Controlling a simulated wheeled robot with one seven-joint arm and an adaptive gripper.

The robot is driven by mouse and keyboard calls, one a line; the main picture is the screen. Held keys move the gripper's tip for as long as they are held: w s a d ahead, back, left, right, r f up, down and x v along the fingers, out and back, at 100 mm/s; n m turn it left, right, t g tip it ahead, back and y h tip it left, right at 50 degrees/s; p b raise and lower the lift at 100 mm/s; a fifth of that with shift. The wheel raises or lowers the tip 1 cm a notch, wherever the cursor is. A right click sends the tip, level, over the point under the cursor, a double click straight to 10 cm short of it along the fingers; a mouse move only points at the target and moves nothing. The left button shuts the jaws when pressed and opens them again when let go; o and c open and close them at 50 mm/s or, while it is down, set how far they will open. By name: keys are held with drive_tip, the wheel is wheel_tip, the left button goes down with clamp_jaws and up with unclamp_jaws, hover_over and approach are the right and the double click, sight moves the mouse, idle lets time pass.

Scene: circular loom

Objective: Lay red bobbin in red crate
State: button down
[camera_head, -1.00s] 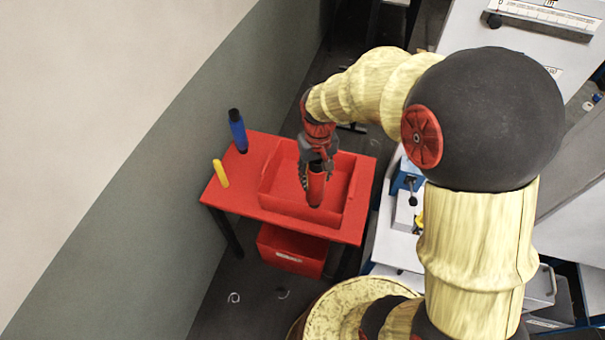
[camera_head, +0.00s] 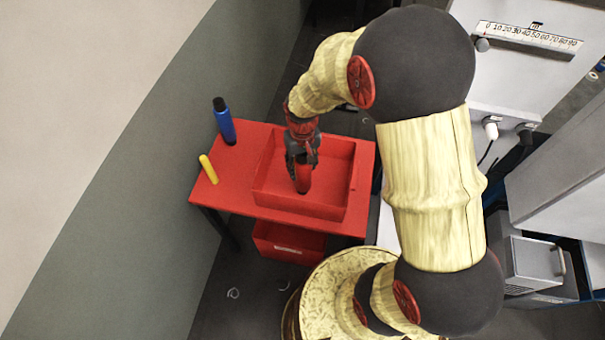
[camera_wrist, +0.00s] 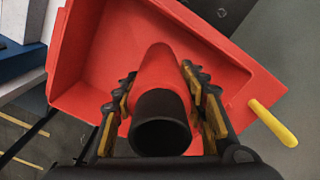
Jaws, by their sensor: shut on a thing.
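The red bobbin (camera_head: 302,180) is held upright or nearly so in my gripper (camera_head: 301,158). In the wrist view the bobbin (camera_wrist: 160,75) shows its dark hollow end toward the camera, with the fingers of my gripper (camera_wrist: 162,105) on both sides of it. The red crate (camera_head: 325,207) is an open box on the red table. The bobbin is over the inside of the crate (camera_wrist: 235,80); I cannot tell whether its lower end touches the floor of the crate.
The red table (camera_head: 235,195) also bears a blue bottle with a black cap (camera_head: 225,122) and a yellow cylinder (camera_head: 208,169), both left of the crate. A second red bin (camera_head: 290,243) stands under the table. A grey wall is at the left, white machines at the right.

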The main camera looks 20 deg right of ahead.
wheel_tip(320, 180, down, 4)
drive_tip(key=shift+f+b, duration=0.1)
drive_tip(key=shift+b, duration=0.25)
drive_tip(key=shift+f, duration=0.1)
drive_tip(key=shift+f, duration=0.1)
drive_tip(key=c, duration=1.2)
unclamp_jaws()
drive_tip(key=shift+o, duration=0.7)
